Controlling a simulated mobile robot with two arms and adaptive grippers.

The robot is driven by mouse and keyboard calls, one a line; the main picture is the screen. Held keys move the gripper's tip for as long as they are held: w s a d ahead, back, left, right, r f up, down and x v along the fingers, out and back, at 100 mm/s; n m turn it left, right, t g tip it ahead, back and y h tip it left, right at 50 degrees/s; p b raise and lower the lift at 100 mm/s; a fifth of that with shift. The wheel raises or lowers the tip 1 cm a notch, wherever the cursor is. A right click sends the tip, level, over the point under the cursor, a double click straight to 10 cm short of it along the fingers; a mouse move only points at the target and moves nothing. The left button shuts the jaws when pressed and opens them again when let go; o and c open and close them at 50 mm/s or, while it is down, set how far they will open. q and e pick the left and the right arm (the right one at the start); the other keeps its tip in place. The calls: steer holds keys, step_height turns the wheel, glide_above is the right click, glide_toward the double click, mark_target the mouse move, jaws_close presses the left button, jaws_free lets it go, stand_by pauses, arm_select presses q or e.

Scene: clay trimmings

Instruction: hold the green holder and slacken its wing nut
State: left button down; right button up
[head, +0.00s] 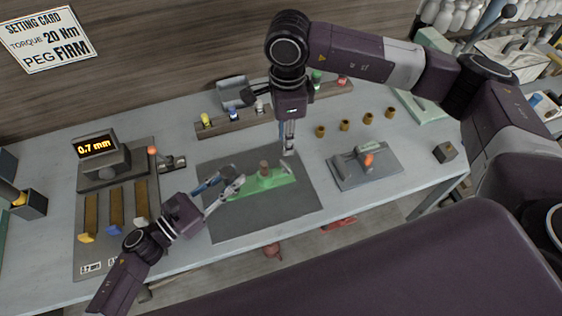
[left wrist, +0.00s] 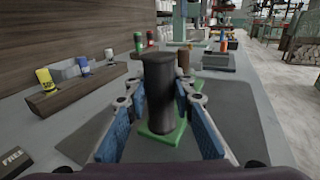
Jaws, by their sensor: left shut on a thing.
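The green holder (head: 262,187) lies on the dark mat (head: 232,222), with a brown upright piece (head: 264,167) near its middle. My left gripper (head: 222,187) is at the holder's left end. In the left wrist view, its blue-padded fingers (left wrist: 160,118) stand on either side of a dark upright cylinder (left wrist: 158,90) rising from the green base (left wrist: 165,138), and it is shut on this part of the holder. My right gripper (head: 289,150) points down beside the holder's right end; its fingertips are too small to tell open from shut. I cannot make out the wing nut clearly.
A wooden rack (head: 222,125) with coloured-topped pieces stands behind the mat. A grey plate (head: 365,168) with a small fixture and several brown cylinders (head: 345,125) are to the right. A gauge (head: 97,150) reading 0.7 mm is at left. The mat's front is clear.

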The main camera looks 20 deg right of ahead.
mark_target(286, 165)
step_height(286, 165, down, 10)
steer(key=m, duration=1.3)
steer(key=shift+f, duration=0.2)
steer(key=shift+c, duration=0.5)
jaws_close()
